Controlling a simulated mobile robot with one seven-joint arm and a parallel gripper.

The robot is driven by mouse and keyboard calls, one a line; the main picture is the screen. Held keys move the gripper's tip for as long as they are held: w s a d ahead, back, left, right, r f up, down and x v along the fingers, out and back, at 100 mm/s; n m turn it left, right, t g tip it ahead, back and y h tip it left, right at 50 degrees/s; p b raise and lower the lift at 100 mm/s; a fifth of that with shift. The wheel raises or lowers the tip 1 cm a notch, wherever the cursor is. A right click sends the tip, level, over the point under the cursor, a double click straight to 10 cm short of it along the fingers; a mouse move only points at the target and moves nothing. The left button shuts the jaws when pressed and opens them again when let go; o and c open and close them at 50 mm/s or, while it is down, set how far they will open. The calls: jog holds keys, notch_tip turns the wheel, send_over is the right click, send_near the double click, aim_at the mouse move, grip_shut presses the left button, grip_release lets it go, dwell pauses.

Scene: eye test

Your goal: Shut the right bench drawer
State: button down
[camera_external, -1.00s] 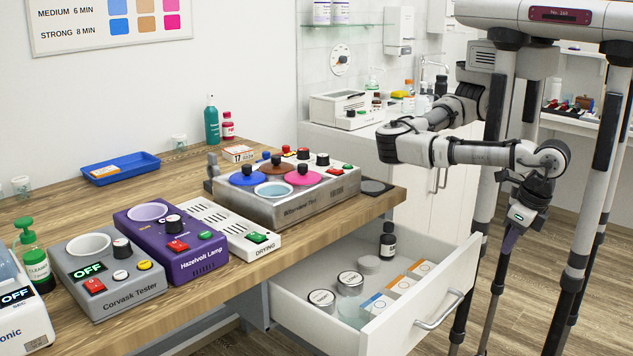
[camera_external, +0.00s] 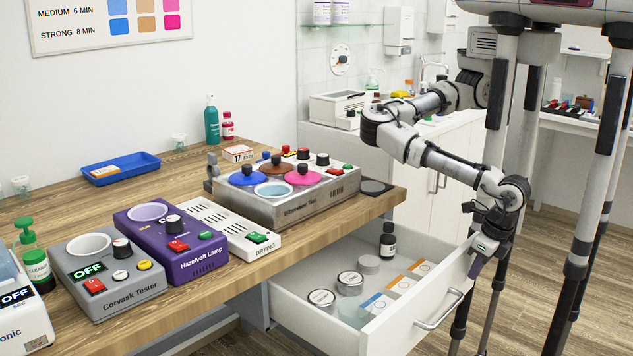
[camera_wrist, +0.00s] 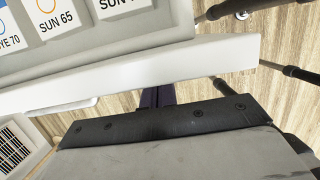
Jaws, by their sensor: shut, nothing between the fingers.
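The right bench drawer (camera_external: 398,327) is white and stands open below the wooden bench top. Its metal bar handle (camera_external: 440,312) is on the outer face of the front panel. My gripper (camera_external: 475,270) is shut and empty, pointing down at the far right end of the front panel, to the right of the handle. In the wrist view the drawer's front panel (camera_wrist: 200,62) crosses the picture, and my dark purple fingers (camera_wrist: 157,97) show just at its outer side. I cannot tell whether they touch the panel. The fingertips are partly hidden by the wrist body.
The drawer holds several lidded jars (camera_external: 322,298), a dark bottle (camera_external: 388,241) and flat labelled boxes (camera_external: 400,284). The steel unit with coloured lids (camera_external: 283,205) stands on the bench above. Several grey stand legs (camera_external: 585,215) rise at the right.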

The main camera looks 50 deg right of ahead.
aim_at(420, 243)
jog(key=w, duration=2)
jog(key=shift+s, duration=0.1)
jog(key=s, duration=0.4)
jog(key=shift+s+r+p, duration=0.2)
jog(key=shift+r+p, duration=0.15)
jog(key=shift+r, duration=0.05)
jog(key=b+v, duration=0.1)
jog(key=v, duration=0.8)
jog(key=shift+w+r, duration=0.1)
jog(key=shift+w, duration=0.05)
